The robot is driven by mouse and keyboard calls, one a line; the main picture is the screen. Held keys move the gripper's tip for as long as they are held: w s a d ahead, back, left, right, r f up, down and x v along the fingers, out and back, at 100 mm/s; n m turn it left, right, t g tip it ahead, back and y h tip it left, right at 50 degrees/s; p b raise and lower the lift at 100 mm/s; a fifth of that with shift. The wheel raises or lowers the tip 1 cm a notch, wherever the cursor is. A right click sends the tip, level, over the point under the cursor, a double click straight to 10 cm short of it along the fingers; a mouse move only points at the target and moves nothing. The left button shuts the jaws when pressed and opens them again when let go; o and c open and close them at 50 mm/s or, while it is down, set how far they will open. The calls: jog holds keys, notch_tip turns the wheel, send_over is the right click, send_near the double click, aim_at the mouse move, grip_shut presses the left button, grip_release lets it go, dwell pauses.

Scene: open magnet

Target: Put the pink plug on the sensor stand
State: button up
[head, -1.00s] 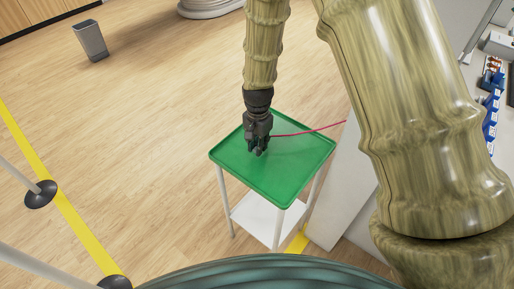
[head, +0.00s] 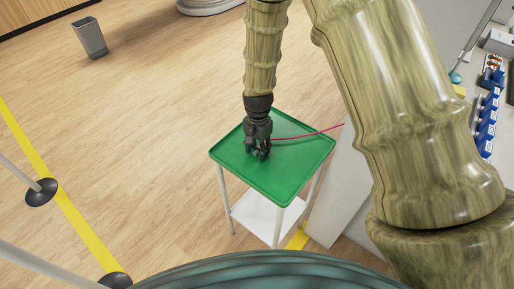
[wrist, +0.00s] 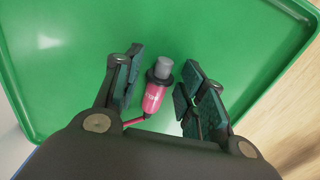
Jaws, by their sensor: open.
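The pink plug (wrist: 153,97) has a grey tip and a dark collar. In the wrist view it lies on the green tray (wrist: 200,25), between the two fingers of my gripper (wrist: 158,92). In the head view my gripper (head: 258,152) points down just over the green tray top and hides the plug. A pink cable (head: 308,133) runs from the gripper area to the right. I cannot make out the sensor stand in these views.
The tray tops a white-legged cart (head: 266,216) with a lower shelf. A pale bench with blue bins (head: 487,125) stands at the right, partly behind my arm. A grey bin (head: 90,38) and post bases (head: 41,191) stand on the open wooden floor to the left.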

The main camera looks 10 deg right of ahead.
notch_tip(320, 180, up, 12)
jog(key=b, duration=0.2)
jog(key=shift+f, duration=0.2)
jog(key=shift+o, duration=0.5)
jog(key=shift+r, duration=0.35)
jog(key=p, duration=0.5)
send_over(258, 148)
jog(key=w+d, duration=0.1)
jog(key=d, duration=0.1)
notch_tip(258, 148, down, 7)
jog(key=shift+f, duration=0.1)
jog(key=shift+a+f+p, duration=0.2)
jog(key=shift+f+p, duration=0.2)
jog(key=shift+f, duration=0.5)
jog(key=shift+a+f+p, duration=0.15)
jog(key=shift+f+p, duration=0.2)
jog(key=shift+f, duration=1.5)
